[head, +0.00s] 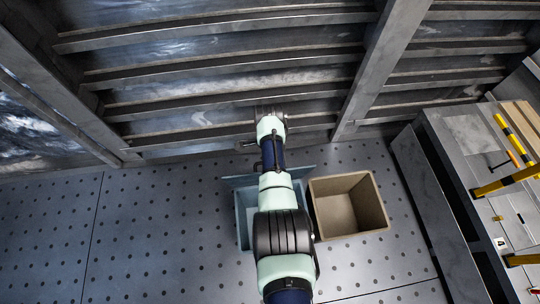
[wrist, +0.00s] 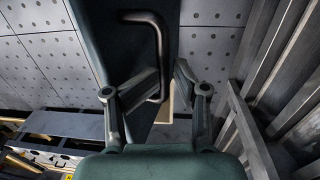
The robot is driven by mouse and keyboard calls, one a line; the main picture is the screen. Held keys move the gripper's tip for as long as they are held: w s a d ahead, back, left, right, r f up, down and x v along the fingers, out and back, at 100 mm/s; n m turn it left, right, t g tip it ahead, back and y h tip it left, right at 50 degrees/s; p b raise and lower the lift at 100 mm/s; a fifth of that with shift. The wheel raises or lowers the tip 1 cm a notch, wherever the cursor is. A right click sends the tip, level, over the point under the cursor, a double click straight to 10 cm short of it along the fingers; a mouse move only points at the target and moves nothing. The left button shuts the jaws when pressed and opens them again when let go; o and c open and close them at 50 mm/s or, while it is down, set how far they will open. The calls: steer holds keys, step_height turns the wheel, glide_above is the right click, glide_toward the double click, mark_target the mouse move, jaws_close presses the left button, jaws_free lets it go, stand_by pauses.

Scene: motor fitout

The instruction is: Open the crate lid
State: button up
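The blue-grey crate (head: 242,222) stands on the dotted floor, mostly covered by my arm in the head view. Its bluish lid (head: 236,182) shows at the crate's far side and looks tilted up, though my arm hides much of it. In the wrist view the lid is a dark teal panel (wrist: 105,45) with a dark bar handle (wrist: 161,45) along it. My gripper (wrist: 169,70) has its fingertips at the handle's lower part, the left finger close against the bar. A gap shows toward the right finger, and I cannot tell whether they grip the bar.
An open, empty tan box (head: 350,205) stands right beside the crate. A ribbed metal wall (head: 220,95) rises behind both. A workbench (head: 480,170) with yellow-and-black bars stands at the right. The floor (head: 150,230) left of the crate is clear.

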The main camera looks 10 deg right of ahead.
step_height(320, 180, up, 12)
steer(key=shift+w+f, duration=0.15)
steer(key=shift+w, duration=0.3)
